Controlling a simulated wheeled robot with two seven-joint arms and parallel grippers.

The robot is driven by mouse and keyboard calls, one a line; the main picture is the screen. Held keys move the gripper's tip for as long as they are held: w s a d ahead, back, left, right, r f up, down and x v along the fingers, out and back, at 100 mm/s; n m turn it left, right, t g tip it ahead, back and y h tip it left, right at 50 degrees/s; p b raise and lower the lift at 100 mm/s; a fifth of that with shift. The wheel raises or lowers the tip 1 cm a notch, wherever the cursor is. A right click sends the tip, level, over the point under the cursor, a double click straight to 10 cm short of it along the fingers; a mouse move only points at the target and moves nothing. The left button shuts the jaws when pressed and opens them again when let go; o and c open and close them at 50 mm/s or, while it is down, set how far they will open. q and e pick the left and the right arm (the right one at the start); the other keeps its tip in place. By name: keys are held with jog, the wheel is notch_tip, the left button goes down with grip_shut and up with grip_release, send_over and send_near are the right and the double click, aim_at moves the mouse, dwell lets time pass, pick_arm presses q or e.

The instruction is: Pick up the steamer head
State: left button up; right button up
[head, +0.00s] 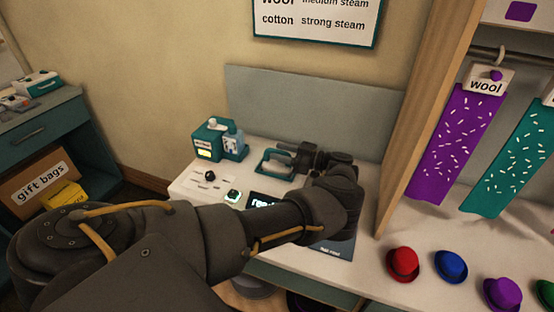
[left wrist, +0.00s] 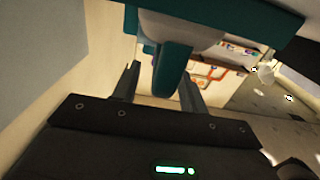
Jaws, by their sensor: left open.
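The steamer head (head: 272,169) is a teal, loop-handled piece on the pale counter, in the middle of the head view. My left gripper (head: 296,158) reaches it from the right, its fingers close to the handle. In the left wrist view, the teal handle of the steamer head (left wrist: 173,70) shows between the two open fingers of my left gripper (left wrist: 160,82). A gap shows between the handle and the left finger; I cannot tell whether the right finger touches. My arm hides part of the counter. My right gripper is not in view.
A teal steamer unit with a bottle (head: 220,139) stands left of the steamer head. A grey panel (head: 290,105) rises behind the counter. A wooden post (head: 428,110) stands to the right, with hanging purple (head: 455,143) and teal (head: 508,175) cloths and several small hats beyond.

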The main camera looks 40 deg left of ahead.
pick_arm(q)
jog(key=shift+c, duration=0.4)
grip_shut()
dwell(1.0)
